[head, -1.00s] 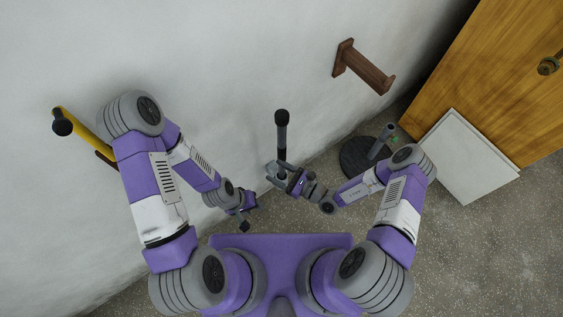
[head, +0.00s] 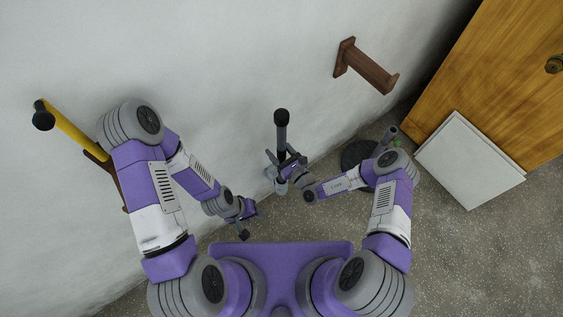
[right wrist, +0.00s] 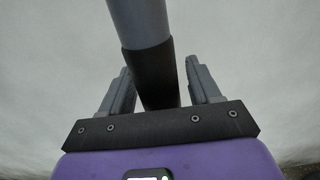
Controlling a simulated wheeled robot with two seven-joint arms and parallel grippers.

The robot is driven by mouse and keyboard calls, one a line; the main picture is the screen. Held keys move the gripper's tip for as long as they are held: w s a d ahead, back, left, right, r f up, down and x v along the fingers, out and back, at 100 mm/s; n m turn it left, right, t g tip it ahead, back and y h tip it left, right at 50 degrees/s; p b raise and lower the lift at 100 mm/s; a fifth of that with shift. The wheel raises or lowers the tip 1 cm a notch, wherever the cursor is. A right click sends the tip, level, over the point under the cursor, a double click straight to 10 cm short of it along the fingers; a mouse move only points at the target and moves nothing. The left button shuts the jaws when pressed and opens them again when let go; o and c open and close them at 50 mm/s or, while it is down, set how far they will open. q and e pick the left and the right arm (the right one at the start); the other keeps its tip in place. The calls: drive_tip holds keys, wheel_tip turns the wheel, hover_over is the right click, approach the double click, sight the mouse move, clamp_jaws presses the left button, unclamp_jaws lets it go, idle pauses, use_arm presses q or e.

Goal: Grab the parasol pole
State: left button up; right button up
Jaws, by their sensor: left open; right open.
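The parasol pole (head: 282,138) is a dark, slim pole with a black knob on top, standing close to the white wall in the middle of the head view. In the right wrist view, its grey tube and black sleeve (right wrist: 150,75) run between the two fingers. My right gripper (head: 285,157) is open around the pole, one finger on each side; gaps show beside the pole in the wrist view (right wrist: 158,85). My left gripper (head: 246,222) is open and empty, lower and to the left, apart from the pole.
A wooden bracket (head: 365,68) sticks out from the wall at upper right. A round dark base (head: 355,153) with a grey tube (head: 387,138) stands behind my right arm. A pale slab (head: 470,160) leans by a wooden panel (head: 500,80). A yellow pole (head: 75,133) is at left.

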clamp_jaws()
idle(0.3)
drive_tip(key=shift+r, duration=0.15)
